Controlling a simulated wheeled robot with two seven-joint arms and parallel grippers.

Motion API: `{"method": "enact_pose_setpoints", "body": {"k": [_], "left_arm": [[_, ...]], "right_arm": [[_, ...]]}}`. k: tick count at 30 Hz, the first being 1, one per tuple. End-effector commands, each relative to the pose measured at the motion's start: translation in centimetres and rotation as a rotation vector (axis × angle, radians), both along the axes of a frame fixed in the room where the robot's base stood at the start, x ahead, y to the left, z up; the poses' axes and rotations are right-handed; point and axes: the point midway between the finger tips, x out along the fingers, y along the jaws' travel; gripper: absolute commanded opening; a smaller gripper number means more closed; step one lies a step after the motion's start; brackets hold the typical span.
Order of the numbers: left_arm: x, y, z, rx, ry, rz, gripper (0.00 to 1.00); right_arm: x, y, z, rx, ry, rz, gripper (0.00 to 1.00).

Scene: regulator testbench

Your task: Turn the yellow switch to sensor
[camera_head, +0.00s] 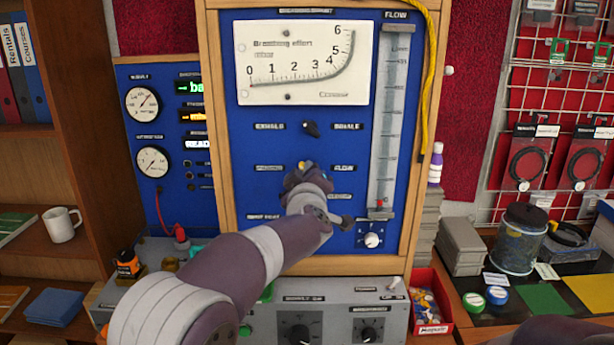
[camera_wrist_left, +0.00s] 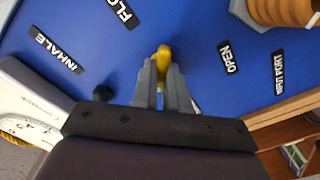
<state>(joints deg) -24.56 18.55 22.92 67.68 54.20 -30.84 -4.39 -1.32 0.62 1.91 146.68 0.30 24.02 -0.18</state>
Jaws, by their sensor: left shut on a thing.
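The yellow switch (camera_wrist_left: 163,54) shows between the fingers in the left wrist view, against the blue panel (camera_wrist_left: 200,18). My left gripper (camera_wrist_left: 161,80) is shut on it. In the head view my left gripper (camera_head: 306,172) is at the panel, in the middle below the black exhale/inhale knob (camera_head: 311,129). There the gripper hides nearly all of the switch. The FLOW label (camera_head: 344,168) is just right of the gripper. The OPEN label (camera_wrist_left: 227,57) is right of the switch in the wrist view. I cannot read a sensor label. My right gripper is not in view.
The dial gauge (camera_head: 301,62) and flow tube (camera_head: 391,120) are above and right of my left gripper. A white knob (camera_head: 372,240) is at the panel's lower right. A grey box with knobs (camera_head: 340,312) stands below, beside a red bin (camera_head: 420,282).

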Motion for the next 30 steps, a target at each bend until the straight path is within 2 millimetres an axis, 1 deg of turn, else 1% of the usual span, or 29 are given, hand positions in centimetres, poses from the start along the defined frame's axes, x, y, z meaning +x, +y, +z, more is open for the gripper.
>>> {"method": "enact_pose_setpoints", "body": {"k": [1, 11, 12, 14, 22, 24, 26, 29, 30], "left_arm": [[0.0, -0.1, -0.6, -0.002, 0.011, -0.003, 0.0], [0.0, -0.1, -0.6, -0.004, 0.012, -0.002, 0.0], [0.0, -0.1, -0.6, -0.004, 0.012, -0.002, 0.2], [0.0, -0.1, -0.6, -0.004, 0.012, -0.002, 0.39], [0.0, 0.0, -0.3, -0.004, 0.005, -0.001, 0.39], [-0.3, -0.1, -0.3, -0.004, 0.004, -0.001, 0.39], [-0.9, -0.1, -0.3, -0.005, 0.004, -0.002, 0.39], [-2.9, -0.1, -0.4, -0.005, 0.001, -0.003, 0.39], [-3.9, -0.1, -0.4, -0.006, 0.002, -0.004, 0.39]], "right_arm": [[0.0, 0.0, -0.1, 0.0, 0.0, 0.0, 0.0], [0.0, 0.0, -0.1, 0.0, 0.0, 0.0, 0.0], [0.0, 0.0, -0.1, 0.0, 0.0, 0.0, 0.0], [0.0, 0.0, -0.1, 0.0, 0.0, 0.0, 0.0], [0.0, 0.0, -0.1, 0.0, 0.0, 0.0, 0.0], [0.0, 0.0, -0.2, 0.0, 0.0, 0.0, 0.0], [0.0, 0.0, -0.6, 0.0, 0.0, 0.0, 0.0], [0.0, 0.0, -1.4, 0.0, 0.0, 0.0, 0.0], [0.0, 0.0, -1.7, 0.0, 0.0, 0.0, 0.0]]}}
